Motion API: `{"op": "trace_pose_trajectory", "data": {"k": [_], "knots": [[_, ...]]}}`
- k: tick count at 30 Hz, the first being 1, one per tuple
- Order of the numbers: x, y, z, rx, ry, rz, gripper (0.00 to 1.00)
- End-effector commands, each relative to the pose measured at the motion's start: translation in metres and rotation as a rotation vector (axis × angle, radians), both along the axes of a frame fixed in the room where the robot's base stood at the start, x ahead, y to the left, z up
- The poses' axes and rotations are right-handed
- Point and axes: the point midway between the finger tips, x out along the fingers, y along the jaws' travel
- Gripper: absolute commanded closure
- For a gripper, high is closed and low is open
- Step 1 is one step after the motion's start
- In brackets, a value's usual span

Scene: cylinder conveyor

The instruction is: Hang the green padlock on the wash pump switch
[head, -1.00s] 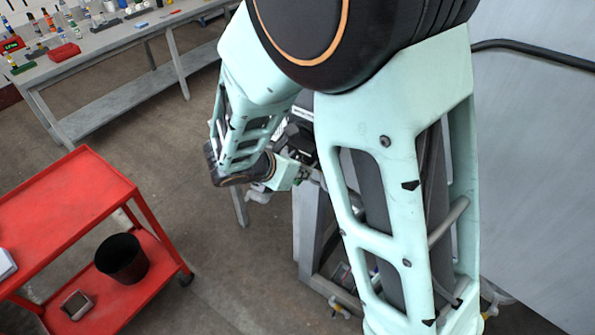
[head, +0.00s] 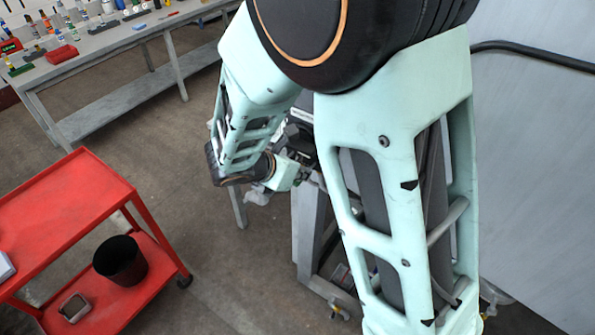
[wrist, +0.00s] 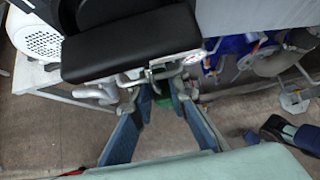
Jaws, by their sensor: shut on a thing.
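My gripper (wrist: 163,92) shows in the wrist view, its two blue-grey fingers reaching up from the bottom and drawing close at the tips. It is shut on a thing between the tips. A small patch of green (wrist: 157,73) shows there, which fits the green padlock; its outline and shackle are mostly hidden. A black box-like part (wrist: 130,50) lies just beyond the fingertips, with grey metal fittings beside it. I cannot make out the wash pump switch for certain. In the head view my arm covers most of the gripper and the padlock is not visible.
A red cart (head: 60,215) with a black bin (head: 121,261) stands at the left. A grey workbench (head: 110,42) with several small items is at the back left. A large grey panel (head: 530,170) is at the right. Bare floor lies between the cart and my arm.

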Motion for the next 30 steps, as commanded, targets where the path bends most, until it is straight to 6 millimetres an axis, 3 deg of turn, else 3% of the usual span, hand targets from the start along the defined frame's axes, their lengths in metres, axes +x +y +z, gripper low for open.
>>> {"op": "trace_pose_trajectory", "data": {"k": [1,7,30], "knots": [[0.009,-0.006,0.011,-0.009,-0.025,-0.011,1.00],[0.009,-0.006,0.010,-0.009,-0.026,-0.011,1.00],[0.009,-0.009,-0.017,-0.011,-0.018,-0.012,1.00]]}}
